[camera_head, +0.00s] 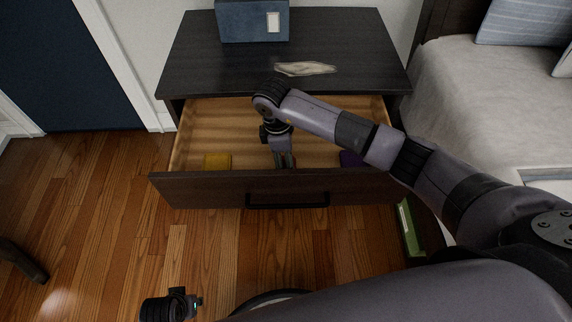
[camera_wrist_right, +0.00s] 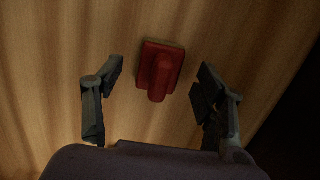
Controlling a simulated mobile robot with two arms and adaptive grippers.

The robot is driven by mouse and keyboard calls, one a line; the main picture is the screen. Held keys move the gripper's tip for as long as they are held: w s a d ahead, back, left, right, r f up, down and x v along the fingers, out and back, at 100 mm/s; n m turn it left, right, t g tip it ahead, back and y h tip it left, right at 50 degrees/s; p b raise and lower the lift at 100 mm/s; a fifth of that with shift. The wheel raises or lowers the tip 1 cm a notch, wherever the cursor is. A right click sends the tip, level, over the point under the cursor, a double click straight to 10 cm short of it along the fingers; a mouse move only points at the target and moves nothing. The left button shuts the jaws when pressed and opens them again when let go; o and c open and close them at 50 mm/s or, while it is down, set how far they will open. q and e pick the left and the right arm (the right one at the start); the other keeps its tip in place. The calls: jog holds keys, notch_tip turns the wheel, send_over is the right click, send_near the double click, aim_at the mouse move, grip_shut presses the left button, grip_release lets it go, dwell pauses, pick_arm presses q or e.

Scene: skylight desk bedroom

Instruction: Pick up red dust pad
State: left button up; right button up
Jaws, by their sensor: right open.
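The red dust pad (camera_wrist_right: 160,68) lies on the wooden drawer floor, with a rectangular base and a raised handle. In the right wrist view it sits between the open fingers of my right gripper (camera_wrist_right: 160,80), with a gap on both sides. In the head view my right gripper (camera_head: 284,160) reaches down into the open drawer, and the pad is mostly hidden there. A dark part at the bottom left seems to be my left gripper (camera_head: 172,305); its fingers do not show clearly.
The drawer (camera_head: 200,185) is pulled out of a dark cabinet (camera_head: 330,30). In it, a yellow item (camera_head: 217,161) lies to the left and a purple item (camera_head: 350,159) to the right. A blue box (camera_head: 250,20) and a pale flat object (camera_head: 305,68) rest on top. A bed (camera_head: 470,90) stands right.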

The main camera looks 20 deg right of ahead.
jog(key=shift+f, duration=0.55)
pick_arm(q)
jog(key=shift+w+r, duration=0.1)
jog(key=shift+r, duration=0.25)
pick_arm(e)
jog(key=c, duration=1.3)
jog(key=shift+r, duration=0.1)
